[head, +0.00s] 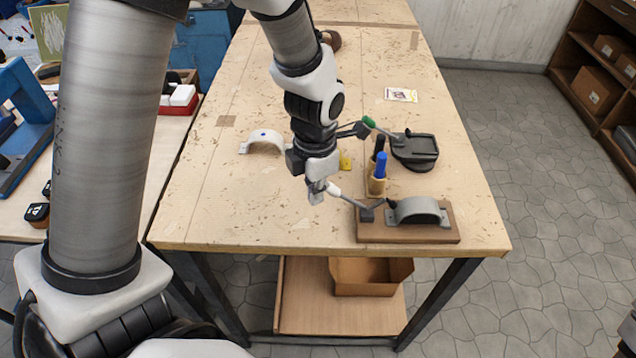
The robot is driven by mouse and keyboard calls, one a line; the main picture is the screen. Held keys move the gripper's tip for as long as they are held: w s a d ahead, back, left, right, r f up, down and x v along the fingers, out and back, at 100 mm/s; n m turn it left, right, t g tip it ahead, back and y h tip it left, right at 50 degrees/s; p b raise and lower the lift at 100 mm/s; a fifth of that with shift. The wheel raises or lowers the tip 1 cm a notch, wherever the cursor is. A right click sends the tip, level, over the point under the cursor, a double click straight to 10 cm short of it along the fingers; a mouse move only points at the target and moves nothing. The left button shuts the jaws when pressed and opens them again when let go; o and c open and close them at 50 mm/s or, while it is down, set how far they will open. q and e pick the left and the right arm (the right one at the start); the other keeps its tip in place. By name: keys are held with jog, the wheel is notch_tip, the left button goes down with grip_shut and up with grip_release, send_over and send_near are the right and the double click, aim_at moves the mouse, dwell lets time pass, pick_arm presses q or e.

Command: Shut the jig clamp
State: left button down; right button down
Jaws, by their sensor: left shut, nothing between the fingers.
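The jig has a brown wooden base (440,233) near the front right of the table, with a grey arched piece (418,207) on it. The jig clamp's lever (352,199) reaches out to the left from the base and slants up to a white grip. My left gripper (317,196) is shut and empty beside the tip of the white grip; I cannot tell whether they touch. The lever's joint is small and partly unclear. My right gripper is not in view.
A holder (377,186) with blue and black pens stands behind the jig. A dark device (415,150) with a green-tipped lever sits farther back. A white arched piece (265,142) lies left of my arm. The table's (230,215) front left is clear.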

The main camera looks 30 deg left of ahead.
pick_arm(q)
jog(key=shift+w+d+r+p, duration=0.15)
jog(key=shift+w+d+p, duration=0.45)
jog(key=shift+w+d, duration=0.2)
jog(key=shift+s, duration=0.1)
